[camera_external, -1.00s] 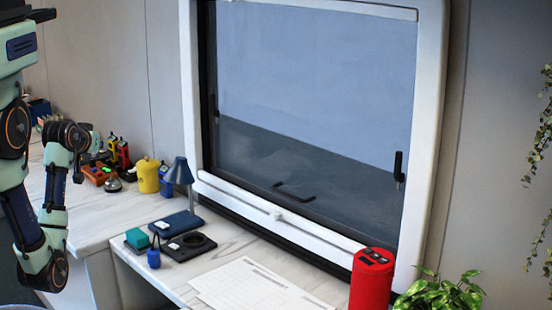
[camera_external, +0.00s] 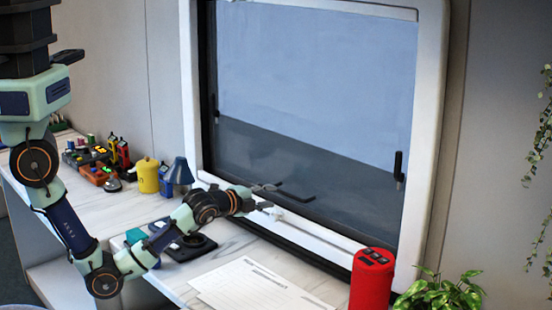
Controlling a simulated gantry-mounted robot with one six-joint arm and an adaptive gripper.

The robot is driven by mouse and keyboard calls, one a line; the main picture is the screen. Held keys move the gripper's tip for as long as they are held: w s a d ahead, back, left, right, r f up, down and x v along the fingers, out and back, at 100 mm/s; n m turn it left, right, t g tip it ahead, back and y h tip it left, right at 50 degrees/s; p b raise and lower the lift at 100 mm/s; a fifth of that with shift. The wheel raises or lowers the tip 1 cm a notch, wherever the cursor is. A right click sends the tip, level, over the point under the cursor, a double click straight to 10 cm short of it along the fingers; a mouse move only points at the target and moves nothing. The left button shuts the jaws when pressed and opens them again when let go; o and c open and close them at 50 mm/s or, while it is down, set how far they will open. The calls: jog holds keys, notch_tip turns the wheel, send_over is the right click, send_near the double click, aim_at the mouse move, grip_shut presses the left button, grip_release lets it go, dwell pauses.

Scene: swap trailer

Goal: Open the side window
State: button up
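The side window (camera_external: 310,100) is a large dark-framed pane in a white surround, and it looks shut. A black handle (camera_external: 297,194) sits at the bottom middle of its frame. A black latch (camera_external: 398,168) is on the right side and a smaller one (camera_external: 216,112) is on the left. My gripper (camera_external: 272,196) is at the lower window edge, just left of the bottom handle, with its fingers spread apart and nothing seen between them. I cannot tell whether a finger touches the handle.
Below the window, the desk holds papers (camera_external: 255,285), a red cylinder (camera_external: 372,281), and a dark stand (camera_external: 192,247) beneath my arm. A blue lamp (camera_external: 180,172), a yellow canister (camera_external: 148,176) and small tools stand at left. A plant (camera_external: 440,293) is at lower right.

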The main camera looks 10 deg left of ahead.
aim_at(284, 193)
jog(key=x, duration=0.7)
jog(key=shift+w, duration=0.15)
grip_shut()
